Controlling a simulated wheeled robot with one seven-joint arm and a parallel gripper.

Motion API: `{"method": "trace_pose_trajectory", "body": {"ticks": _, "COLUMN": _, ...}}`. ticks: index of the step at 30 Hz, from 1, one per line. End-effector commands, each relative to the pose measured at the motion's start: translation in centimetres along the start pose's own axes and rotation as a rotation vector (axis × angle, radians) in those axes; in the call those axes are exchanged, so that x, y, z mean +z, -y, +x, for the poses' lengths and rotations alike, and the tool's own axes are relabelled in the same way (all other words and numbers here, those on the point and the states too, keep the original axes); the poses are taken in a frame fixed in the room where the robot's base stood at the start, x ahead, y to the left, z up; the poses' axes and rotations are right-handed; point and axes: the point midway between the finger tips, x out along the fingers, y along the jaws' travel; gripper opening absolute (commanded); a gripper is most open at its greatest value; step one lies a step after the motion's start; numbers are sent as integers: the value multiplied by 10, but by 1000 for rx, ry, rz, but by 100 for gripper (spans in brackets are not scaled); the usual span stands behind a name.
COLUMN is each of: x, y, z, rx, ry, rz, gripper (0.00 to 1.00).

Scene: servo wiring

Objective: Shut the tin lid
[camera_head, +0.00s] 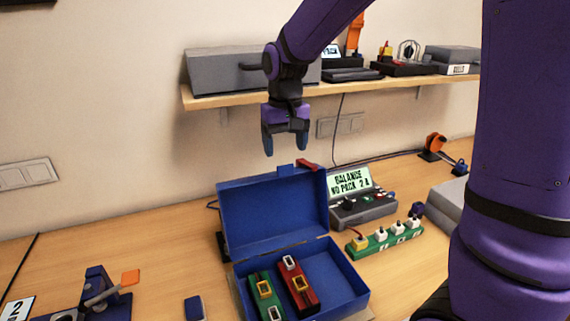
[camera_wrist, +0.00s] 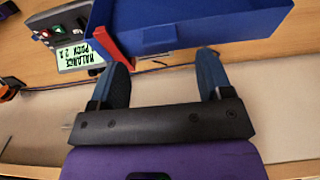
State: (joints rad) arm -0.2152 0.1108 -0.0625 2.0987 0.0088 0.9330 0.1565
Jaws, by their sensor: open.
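The blue tin (camera_head: 345,282) stands on the table with its lid (camera_head: 272,211) raised upright at the back. Inside the tin lie a green pack (camera_head: 262,288) and a red pack (camera_head: 297,284), side by side on the left. My gripper (camera_head: 285,145) hangs above and behind the lid's top edge, fingers pointing down, open and empty. In the wrist view the lid (camera_wrist: 200,18) shows just beyond my open fingers (camera_wrist: 160,72). A red piece (camera_wrist: 112,45) sits at the lid's edge near one finger; I cannot tell whether they touch.
A balance unit with a lit display (camera_head: 350,182) stands right of the lid. A green strip with several plugs (camera_head: 385,237) lies right of the tin. A blue fixture (camera_head: 100,290) stands at the left. A wall shelf (camera_head: 350,86) holding grey boxes runs behind my arm.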

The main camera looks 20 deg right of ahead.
Motion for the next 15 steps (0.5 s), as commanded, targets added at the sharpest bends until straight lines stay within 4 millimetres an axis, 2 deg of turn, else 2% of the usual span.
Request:
{"method": "trace_pose_trajectory", "body": {"ticks": 6, "x": 0, "y": 0, "z": 35, "rx": 0, "ry": 3, "rz": 0, "gripper": 72}}
{"method": "trace_pose_trajectory", "body": {"ticks": 15, "x": 0, "y": 0, "z": 53, "rx": 0, "ry": 0, "rz": 0, "gripper": 72}}
